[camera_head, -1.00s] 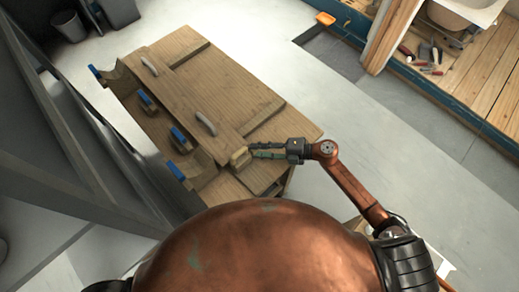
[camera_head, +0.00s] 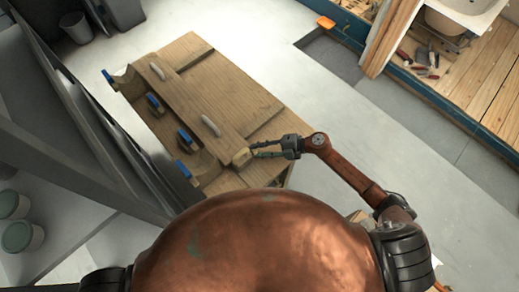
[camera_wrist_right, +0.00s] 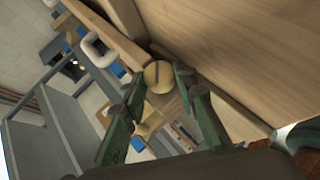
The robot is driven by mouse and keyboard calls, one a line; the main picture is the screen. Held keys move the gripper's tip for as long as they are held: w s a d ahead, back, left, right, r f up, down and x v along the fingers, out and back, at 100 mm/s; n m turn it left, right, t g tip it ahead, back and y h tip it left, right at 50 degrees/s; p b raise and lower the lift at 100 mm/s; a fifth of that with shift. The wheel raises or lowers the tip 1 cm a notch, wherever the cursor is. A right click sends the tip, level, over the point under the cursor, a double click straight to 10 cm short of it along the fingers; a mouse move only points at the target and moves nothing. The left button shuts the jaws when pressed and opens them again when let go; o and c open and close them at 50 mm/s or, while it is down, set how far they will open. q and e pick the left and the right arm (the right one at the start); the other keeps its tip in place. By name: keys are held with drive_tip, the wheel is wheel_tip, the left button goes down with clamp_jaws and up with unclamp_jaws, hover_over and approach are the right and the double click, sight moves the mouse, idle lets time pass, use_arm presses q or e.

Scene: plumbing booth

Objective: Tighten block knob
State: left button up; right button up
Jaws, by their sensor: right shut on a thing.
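A wooden block (camera_head: 241,157) with a round, slotted wooden knob sits at the near end of a raised plank on the wooden workbench (camera_head: 245,98). The round knob (camera_wrist_right: 157,76) shows between the fingertips in the right wrist view. My right gripper (camera_head: 252,151), with green fingers, comes in from the right and is shut on the knob. In the right wrist view my right gripper (camera_wrist_right: 158,85) has one finger on each side of it. The exact contact points are partly hidden. My left gripper is out of view.
The plank carries two pale curved handles (camera_head: 211,126). Blue-tipped clamps (camera_head: 185,138) line the bench's left side. A grey metal frame (camera_head: 85,110) stands close on the left, with green-lidded tubs (camera_head: 22,235) by it. Open floor (camera_head: 350,130) lies to the right.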

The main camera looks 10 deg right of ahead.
drive_tip(key=o, duration=0.9)
drive_tip(key=shift+c, duration=0.2)
drive_tip(key=v, duration=1.2)
